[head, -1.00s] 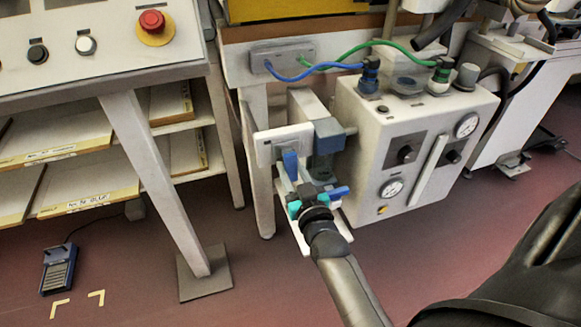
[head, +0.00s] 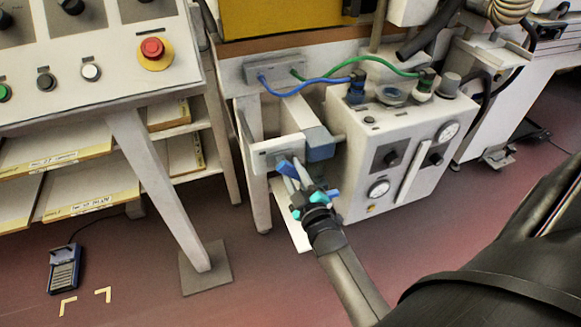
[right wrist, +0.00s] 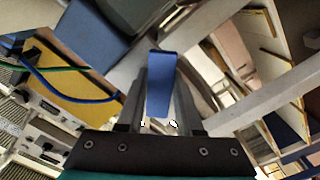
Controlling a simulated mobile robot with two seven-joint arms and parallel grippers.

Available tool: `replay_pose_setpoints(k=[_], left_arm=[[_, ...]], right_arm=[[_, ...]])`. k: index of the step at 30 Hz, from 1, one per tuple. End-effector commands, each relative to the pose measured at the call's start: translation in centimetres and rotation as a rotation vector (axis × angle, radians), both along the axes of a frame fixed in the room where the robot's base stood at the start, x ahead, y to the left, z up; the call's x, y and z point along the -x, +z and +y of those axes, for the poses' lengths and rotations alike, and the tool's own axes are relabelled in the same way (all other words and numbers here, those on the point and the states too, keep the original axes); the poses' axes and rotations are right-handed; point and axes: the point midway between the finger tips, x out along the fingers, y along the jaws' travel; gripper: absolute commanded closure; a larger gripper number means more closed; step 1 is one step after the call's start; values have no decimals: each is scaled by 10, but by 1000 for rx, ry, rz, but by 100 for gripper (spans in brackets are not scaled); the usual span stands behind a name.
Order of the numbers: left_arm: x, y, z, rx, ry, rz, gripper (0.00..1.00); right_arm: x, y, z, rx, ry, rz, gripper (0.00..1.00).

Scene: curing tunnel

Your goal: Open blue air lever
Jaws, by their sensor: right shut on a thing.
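The blue air lever (head: 285,167) is a flat blue handle on the pale valve block (head: 268,155), beside the grey-white air unit in the head view. It sits at a slant there. My right gripper (head: 289,174) reaches up to it from below and is shut on it. My left gripper is not in view.
The air unit (head: 365,150) with gauges and knobs stands just right of my gripper. Blue and green hoses (head: 315,77) run above. A table leg (head: 252,175) is close on the left.

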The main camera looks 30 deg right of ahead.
Motion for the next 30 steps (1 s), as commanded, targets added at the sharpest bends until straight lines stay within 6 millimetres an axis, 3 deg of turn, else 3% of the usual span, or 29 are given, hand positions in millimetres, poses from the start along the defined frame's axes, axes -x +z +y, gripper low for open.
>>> replay_pose_setpoints(k=[12,30], left_arm=[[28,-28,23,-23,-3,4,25],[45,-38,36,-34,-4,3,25]], right_arm=[[2,11,-7,377,-1,92,100],[3,22,-10,763,-1,184,100]])
